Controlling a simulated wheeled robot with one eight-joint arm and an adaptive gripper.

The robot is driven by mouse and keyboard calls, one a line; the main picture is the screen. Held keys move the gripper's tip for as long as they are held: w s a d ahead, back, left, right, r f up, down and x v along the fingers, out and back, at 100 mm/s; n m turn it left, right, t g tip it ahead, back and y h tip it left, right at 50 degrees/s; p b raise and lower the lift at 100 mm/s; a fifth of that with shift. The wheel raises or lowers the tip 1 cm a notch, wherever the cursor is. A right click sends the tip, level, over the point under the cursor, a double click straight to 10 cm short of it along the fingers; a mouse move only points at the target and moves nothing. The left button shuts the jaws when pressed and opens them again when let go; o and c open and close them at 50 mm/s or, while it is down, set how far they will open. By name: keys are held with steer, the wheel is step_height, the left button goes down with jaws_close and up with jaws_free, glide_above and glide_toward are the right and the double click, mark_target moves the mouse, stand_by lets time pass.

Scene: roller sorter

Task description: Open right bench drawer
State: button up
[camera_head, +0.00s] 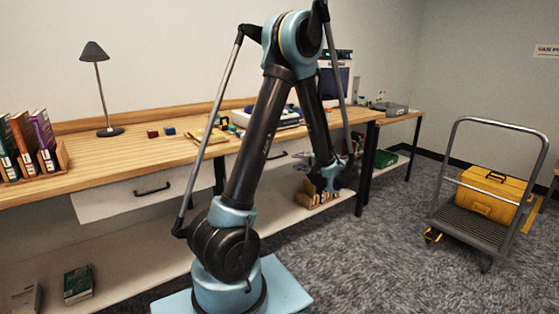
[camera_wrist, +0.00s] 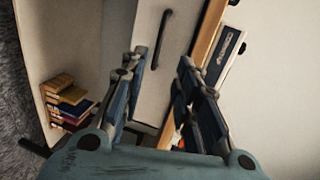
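The right bench drawer has a white front (camera_wrist: 150,85) with a dark bar handle (camera_wrist: 162,38) in the wrist view. In the head view my arm hides most of that drawer, and only part of its front (camera_head: 278,160) shows; it looks shut. My gripper (camera_head: 327,172) is in front of the bench's right part, below the tabletop. In the wrist view my gripper (camera_wrist: 160,62) has its two fingers spread apart with nothing between them. The handle lies beyond the fingertips, roughly in line with the gap, and no contact shows.
The wooden bench top (camera_head: 110,178) holds a lamp (camera_head: 100,88), books and small blocks. The left drawer (camera_head: 120,200) is shut. Books (camera_wrist: 68,100) stand on the lower shelf below the right drawer. A trolley (camera_head: 470,222) with a yellow case stands right, beyond open carpet.

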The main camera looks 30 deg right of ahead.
mark_target(279, 157)
steer(key=d+x, duration=0.1)
steer(key=x, duration=1.5)
steer(key=shift+w+d+f+h, duration=0.2)
steer(key=shift+w+d+h, duration=0.05)
steer(key=shift+d+h, duration=0.05)
jaws_close()
steer(key=shift+a, duration=0.15)
steer(key=shift+s, duration=0.2)
